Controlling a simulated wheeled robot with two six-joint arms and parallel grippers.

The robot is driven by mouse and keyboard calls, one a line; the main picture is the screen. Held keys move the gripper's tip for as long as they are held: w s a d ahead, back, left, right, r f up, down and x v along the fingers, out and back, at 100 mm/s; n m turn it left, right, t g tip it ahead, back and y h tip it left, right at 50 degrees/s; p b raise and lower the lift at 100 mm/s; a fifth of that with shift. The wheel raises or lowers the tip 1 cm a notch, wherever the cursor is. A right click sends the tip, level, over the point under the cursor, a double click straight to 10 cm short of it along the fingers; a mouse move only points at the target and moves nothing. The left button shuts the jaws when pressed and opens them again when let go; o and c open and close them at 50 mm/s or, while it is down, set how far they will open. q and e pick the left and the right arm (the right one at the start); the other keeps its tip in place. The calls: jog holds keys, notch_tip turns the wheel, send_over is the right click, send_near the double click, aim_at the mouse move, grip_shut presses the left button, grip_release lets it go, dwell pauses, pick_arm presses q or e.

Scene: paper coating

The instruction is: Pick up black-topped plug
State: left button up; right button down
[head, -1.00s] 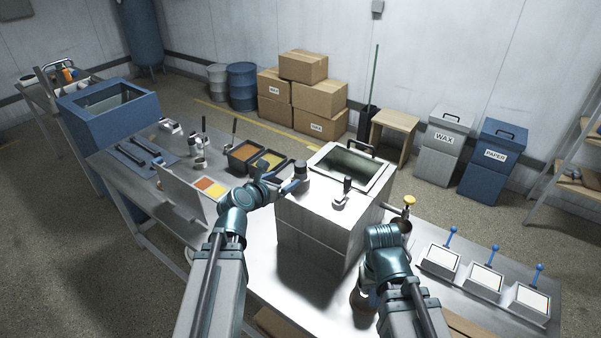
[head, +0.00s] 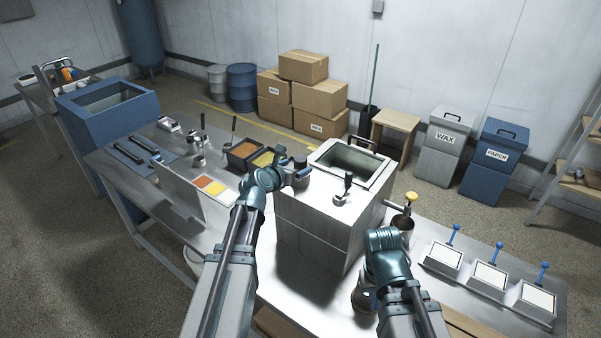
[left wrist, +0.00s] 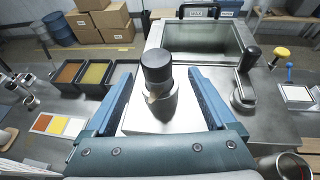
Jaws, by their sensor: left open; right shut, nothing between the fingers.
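The black-topped plug (head: 300,164) stands on the near left of the white-grey tank's top. In the left wrist view its black cylinder top (left wrist: 157,70) sits on a grey metal body over a pale square plate. My left gripper (head: 299,175) is open, its blue fingers on either side of the plug. In the left wrist view the fingers (left wrist: 158,100) show gaps to the plug on both sides. My right arm reaches in at the right of the tank; its gripper (head: 368,292) is low, shut and empty, its fingers mostly hidden by the arm.
The tank has an open basin (head: 350,160) behind the plug and a black-handled lever (head: 347,187) to its right. Orange and yellow trays (head: 243,151) stand at left. A yellow-knobbed tool (head: 411,199) and several blue-knobbed blocks (head: 488,277) lie right.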

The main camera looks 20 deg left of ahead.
aim_at(297, 163)
pick_arm(q)
jog(key=x, duration=0.3)
jog(key=b+x, duration=0.1)
jog(key=x, duration=0.1)
jog(key=shift+w+a+r, duration=0.15)
jog(key=shift+r, duration=0.2)
jog(key=shift+c, duration=1.3)
grip_shut()
